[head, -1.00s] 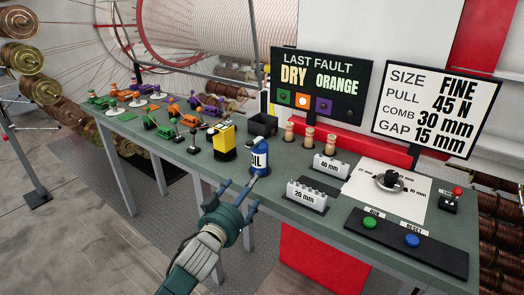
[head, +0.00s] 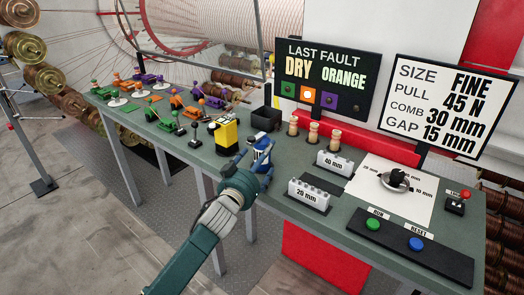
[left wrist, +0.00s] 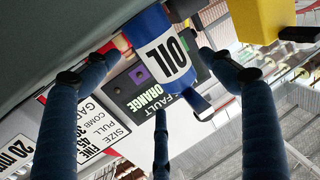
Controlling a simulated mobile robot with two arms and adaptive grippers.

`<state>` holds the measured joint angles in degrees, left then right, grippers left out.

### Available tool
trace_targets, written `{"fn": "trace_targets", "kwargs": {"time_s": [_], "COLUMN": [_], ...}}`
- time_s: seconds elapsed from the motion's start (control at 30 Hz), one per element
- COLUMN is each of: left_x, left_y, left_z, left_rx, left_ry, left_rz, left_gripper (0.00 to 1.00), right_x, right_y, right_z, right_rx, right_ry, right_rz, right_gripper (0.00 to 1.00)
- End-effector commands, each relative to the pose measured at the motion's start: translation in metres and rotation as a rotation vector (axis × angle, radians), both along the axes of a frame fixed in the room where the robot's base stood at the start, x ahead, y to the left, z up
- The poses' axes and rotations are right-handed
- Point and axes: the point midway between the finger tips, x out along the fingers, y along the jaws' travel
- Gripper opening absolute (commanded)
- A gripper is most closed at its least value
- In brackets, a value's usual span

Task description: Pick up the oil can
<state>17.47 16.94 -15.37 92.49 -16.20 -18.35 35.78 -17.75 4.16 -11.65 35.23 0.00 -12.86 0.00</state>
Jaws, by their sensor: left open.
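The oil can (head: 262,143) is blue with a white "OIL" label and stands on the green bench. In the head view my left gripper (head: 257,166) is right in front of it and partly hides it. In the left wrist view the can (left wrist: 168,52) appears upside down between my spread blue fingers, one on each side and a third below it in the picture. My left gripper (left wrist: 163,62) is open. I cannot tell whether any finger touches the can. My right gripper is not in view.
A yellow block-like can (head: 227,135) stands close to the left of the oil can, and a black bin (head: 265,119) behind it. Grey combs (head: 310,193) and wooden pegs (head: 313,132) are to the right. Signs stand behind the bench; coloured levers fill its left end.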

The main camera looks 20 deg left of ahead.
Motion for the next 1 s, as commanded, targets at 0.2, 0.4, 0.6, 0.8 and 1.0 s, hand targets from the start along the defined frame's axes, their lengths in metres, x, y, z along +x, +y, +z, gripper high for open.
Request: {"fn": "trace_targets", "kwargs": {"time_s": [0.2, 0.4, 0.6, 0.8, 1.0], "left_x": [0.032, 0.044, 0.044, 0.044, 0.044], "left_y": [0.001, 0.000, 0.000, 0.000, 0.000], "left_z": [0.003, 0.001, 0.000, 0.001, 0.002], "left_rx": [-0.002, 0.000, -0.001, -0.001, -0.001], "left_ry": [-0.001, 0.000, 0.000, 0.000, -0.002], "left_rz": [0.001, 0.000, 0.000, 0.000, 0.000], "left_gripper": [0.82, 0.82, 0.82, 0.42, 0.26], "right_x": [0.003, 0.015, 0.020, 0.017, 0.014], "right_y": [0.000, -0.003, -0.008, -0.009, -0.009], "right_z": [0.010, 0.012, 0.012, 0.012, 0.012], "right_rx": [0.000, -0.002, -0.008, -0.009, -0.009], "right_ry": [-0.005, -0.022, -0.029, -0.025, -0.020], "right_rz": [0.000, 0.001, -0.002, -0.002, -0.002], "right_gripper": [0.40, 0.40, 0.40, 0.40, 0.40]}}
